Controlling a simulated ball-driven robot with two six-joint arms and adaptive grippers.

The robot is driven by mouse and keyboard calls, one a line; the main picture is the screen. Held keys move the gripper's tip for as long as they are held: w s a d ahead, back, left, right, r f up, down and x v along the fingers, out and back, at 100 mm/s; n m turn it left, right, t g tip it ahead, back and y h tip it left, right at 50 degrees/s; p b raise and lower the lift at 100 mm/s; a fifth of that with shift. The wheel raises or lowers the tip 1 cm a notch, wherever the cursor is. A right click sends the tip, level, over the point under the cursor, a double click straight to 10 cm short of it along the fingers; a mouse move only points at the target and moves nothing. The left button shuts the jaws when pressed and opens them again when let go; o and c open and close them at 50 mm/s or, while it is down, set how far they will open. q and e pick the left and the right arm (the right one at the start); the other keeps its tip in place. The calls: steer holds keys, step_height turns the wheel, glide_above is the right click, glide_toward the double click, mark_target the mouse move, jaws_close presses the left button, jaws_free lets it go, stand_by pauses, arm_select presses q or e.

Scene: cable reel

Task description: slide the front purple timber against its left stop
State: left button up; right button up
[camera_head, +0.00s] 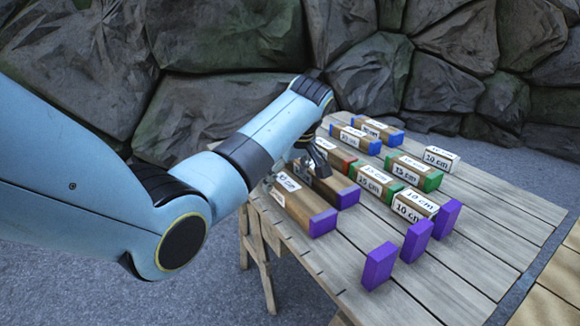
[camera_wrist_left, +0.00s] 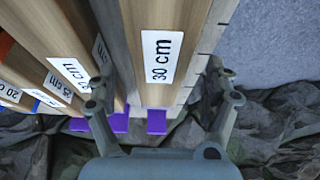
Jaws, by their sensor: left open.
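The front purple timber (camera_head: 298,203) is a brown beam with a purple right end and a white "30 cm" label, lying along the table's near left edge. In the left wrist view the labelled timber (camera_wrist_left: 155,25) runs up the picture between my fingers. My left gripper (camera_head: 316,163) is open, above the left part of the front timbers. In the wrist view the open left gripper (camera_wrist_left: 165,95) has one finger on each side of the timber; I cannot tell whether they touch it. A second purple-ended timber (camera_head: 345,196) lies just behind.
Several upright purple blocks (camera_head: 380,266) stand at the table's right front. Green-ended timbers (camera_head: 418,170) and blue-ended timbers (camera_head: 357,138) lie further back. A small white-labelled block (camera_head: 440,158) stands behind. The table (camera_head: 480,250) is bare at the right.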

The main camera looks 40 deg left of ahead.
arm_select(q)
steer(key=shift+b+x, duration=0.4)
steer(key=shift+x, duration=1)
steer(key=c, duration=1.6)
arm_select(e)
steer(key=shift+w+d+f, duration=0.3)
steer(key=shift+w+d, duration=0.05)
steer(key=shift+d, duration=0.25)
